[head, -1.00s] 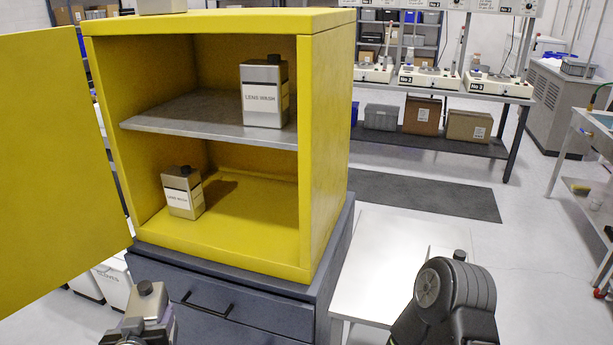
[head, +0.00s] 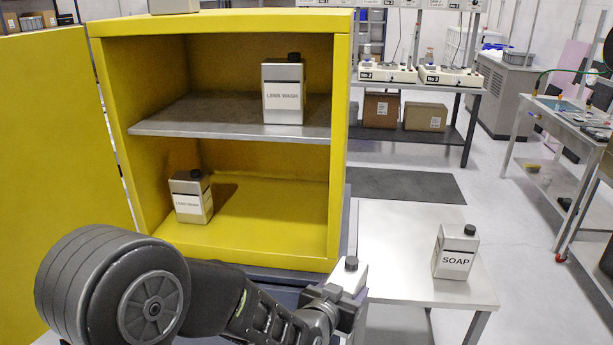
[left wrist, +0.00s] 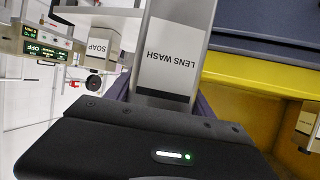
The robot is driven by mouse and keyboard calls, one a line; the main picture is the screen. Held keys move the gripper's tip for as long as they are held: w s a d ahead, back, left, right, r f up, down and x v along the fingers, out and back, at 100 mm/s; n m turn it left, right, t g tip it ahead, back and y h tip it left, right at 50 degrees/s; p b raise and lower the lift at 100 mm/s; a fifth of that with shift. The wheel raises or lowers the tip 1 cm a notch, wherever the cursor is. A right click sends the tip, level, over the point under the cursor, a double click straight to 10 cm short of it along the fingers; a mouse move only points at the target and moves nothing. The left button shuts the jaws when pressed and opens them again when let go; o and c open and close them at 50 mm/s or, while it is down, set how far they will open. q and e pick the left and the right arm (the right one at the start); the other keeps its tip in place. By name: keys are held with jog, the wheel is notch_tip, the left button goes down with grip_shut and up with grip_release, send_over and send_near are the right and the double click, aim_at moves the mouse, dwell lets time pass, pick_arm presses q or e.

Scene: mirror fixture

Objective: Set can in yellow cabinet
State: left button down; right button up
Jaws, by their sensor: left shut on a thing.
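The yellow cabinet (head: 341,150) stands open, with its door (head: 62,140) swung out to the left. One lens wash can (head: 283,92) stands on the cabinet's grey shelf (head: 225,122). Another lens wash can (head: 190,197) stands on the cabinet floor at the left. My left gripper (head: 338,297) is shut on a third can (head: 350,275), in front of the cabinet's lower right corner. The left wrist view shows this held can (left wrist: 172,60) with an upside-down LENS WASH label. My right gripper is not in view.
A soap can (head: 455,252) stands on a white side table (head: 400,240) to the right of the cabinet. The cabinet floor is clear at the middle and right. The shelf is bare at the left. The cabinet's right wall is close to my left gripper.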

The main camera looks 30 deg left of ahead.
pick_arm(q)
jog(key=shift+w+d+r, duration=0.1)
jog(key=shift+d, duration=0.2)
jog(key=shift+a, duration=0.1)
